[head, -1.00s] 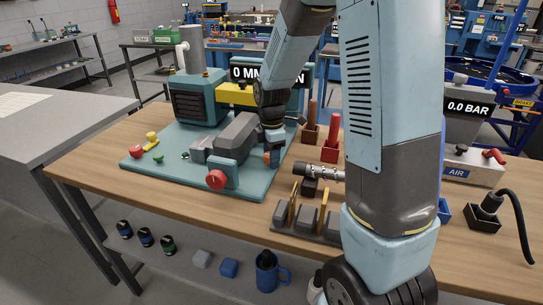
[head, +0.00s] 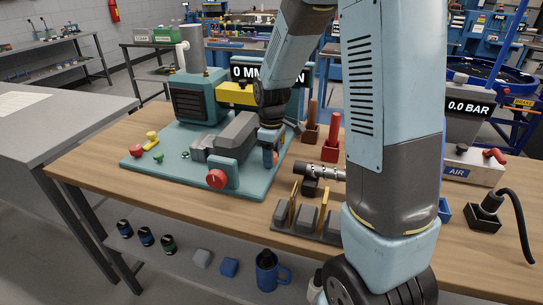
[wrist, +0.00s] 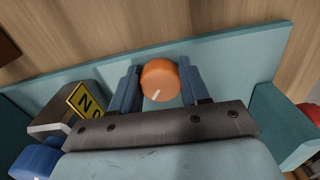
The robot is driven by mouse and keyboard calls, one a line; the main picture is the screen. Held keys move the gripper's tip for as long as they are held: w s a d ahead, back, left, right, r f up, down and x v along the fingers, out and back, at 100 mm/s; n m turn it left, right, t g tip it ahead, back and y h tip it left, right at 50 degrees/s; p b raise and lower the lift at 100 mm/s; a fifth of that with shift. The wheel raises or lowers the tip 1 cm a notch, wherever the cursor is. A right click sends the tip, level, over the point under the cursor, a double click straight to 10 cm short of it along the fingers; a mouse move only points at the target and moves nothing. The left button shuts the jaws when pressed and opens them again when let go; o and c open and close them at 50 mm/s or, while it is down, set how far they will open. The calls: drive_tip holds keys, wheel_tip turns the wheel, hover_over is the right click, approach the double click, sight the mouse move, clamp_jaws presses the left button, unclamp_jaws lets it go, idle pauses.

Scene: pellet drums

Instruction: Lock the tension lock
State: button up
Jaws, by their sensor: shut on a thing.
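An orange round knob with a white mark (wrist: 160,82), which looks like the tension lock, sits on the teal base plate (wrist: 235,60). My gripper (wrist: 160,85) is around it in the wrist view, one blue finger on each side, shut on the knob. The white mark points toward the lower left there. In the head view my gripper (head: 270,152) reaches down at the right side of the teal machine base (head: 160,172). Only a sliver of the orange knob (head: 276,158) shows behind the fingers.
A red knob (head: 216,179) stands at the base's front, left of my gripper. A grey machine block (head: 234,137) lies close on the left. A metal cylinder tool (head: 320,171) and red-handled tool (head: 332,138) stand to the right. Bare wood lies in front.

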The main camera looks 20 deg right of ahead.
drive_tip(key=m, duration=0.4)
drive_tip(key=shift+m, duration=0.3)
drive_tip(key=shift+a+m, duration=0.1)
drive_tip(key=shift+m, duration=2.4)
drive_tip(key=o, duration=1)
wheel_tip(320, 180, up, 14)
drive_tip(key=shift+f, duration=0.15)
drive_tip(key=shift+s, duration=0.1)
